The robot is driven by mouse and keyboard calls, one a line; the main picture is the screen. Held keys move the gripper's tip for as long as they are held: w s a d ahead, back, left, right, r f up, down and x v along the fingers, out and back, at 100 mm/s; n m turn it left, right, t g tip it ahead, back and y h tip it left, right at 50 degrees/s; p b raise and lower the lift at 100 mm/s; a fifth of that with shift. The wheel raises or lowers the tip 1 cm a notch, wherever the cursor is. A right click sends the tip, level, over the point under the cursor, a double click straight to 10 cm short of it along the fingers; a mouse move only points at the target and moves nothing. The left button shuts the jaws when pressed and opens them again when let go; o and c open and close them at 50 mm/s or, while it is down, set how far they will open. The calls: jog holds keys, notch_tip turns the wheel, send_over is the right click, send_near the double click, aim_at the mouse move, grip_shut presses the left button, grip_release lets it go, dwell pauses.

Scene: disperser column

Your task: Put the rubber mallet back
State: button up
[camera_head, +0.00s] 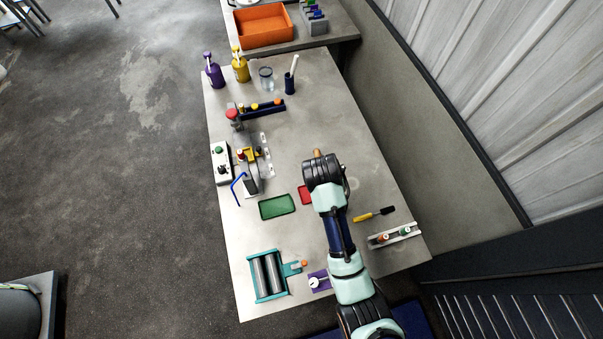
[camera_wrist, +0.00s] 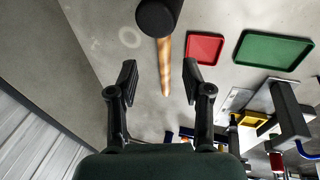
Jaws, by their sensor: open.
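The rubber mallet shows in the wrist view, with a black head (camera_wrist: 158,16) at the top edge and a light wooden handle (camera_wrist: 165,66) running down the picture. It lies over the grey bench. My gripper (camera_wrist: 160,72) is open, with one finger on each side of the handle and a gap to both. I cannot tell how far the fingertips are above the bench. In the head view my arm covers most of the mallet, and only an orange-brown tip (camera_head: 317,153), probably its handle end, shows beyond my wrist.
A red tray (camera_head: 304,195) and a green tray (camera_head: 277,207) lie left of my arm. A yellow-and-black tool (camera_head: 374,215) and a small rack (camera_head: 395,236) are to its right. A roller device (camera_head: 268,275) stands at the near end. The bench's upper right is clear.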

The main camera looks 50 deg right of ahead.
jog(key=shift+w, duration=0.1)
jog(key=w+a+r+n+t, duration=0.3)
jog(key=w+a+r+t, duration=0.2)
jog(key=w+a+r, duration=0.45)
jog(key=w+a+r+n+t+y, duration=0.1)
jog(key=a+r+n+t, duration=0.1)
jog(key=a+r+t, duration=0.2)
jog(key=w+a+r+n+t+y, duration=0.1)
jog(key=a+r+t, duration=0.3)
jog(key=a+r, duration=0.7)
jog(key=a+n+y, duration=0.1)
jog(key=a, duration=0.6)
jog(key=shift+s+a, duration=0.1)
jog(key=shift+s, duration=0.05)
